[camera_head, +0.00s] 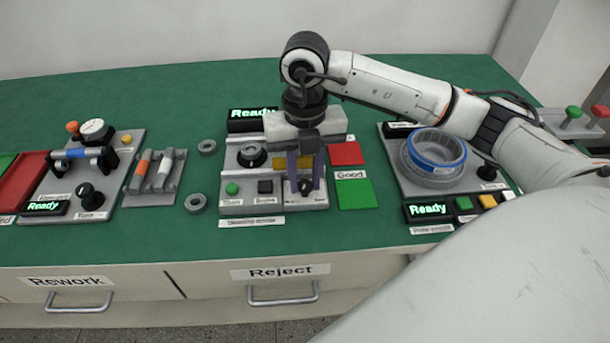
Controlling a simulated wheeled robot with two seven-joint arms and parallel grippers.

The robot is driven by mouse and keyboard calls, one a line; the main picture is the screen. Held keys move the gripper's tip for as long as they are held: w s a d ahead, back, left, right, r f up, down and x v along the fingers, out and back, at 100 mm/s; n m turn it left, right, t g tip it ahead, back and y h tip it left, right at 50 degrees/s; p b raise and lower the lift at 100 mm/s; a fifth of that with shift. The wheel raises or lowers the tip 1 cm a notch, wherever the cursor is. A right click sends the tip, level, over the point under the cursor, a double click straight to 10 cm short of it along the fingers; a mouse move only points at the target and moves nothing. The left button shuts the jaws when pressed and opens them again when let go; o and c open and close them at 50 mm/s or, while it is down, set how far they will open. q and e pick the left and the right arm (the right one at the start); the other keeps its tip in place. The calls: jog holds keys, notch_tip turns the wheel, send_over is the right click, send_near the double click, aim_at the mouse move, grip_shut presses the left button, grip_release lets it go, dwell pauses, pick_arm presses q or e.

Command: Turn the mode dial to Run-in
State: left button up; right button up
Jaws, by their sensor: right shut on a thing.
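My right gripper (305,180) reaches down over the front right of the middle station (235,204). Its fingers are shut on a small black knob, the mode dial (305,187). The fingers cover much of the dial. Its pointer direction and any Run-in mark cannot be read. The middle station's display (252,114) reads "Ready". My left gripper is not in view.
A green button (232,189) and a black button (265,187) sit left of the dial. A red pad (346,154) and a green pad (356,194) lie to the right. The right station (405,182) holds a blue-rimmed ring (437,150). Loose grey rings (196,203) lie left.

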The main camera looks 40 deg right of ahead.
aim_at(305, 184)
jog(key=shift+r+m, duration=0.1)
jog(key=shift+m, duration=1.8)
jog(key=o, duration=0.8)
jog(key=shift+c, duration=0.2)
notch_tip(305, 184, up, 10)
jog(key=shift+r+p, duration=0.15)
jog(key=shift+p, duration=0.3)
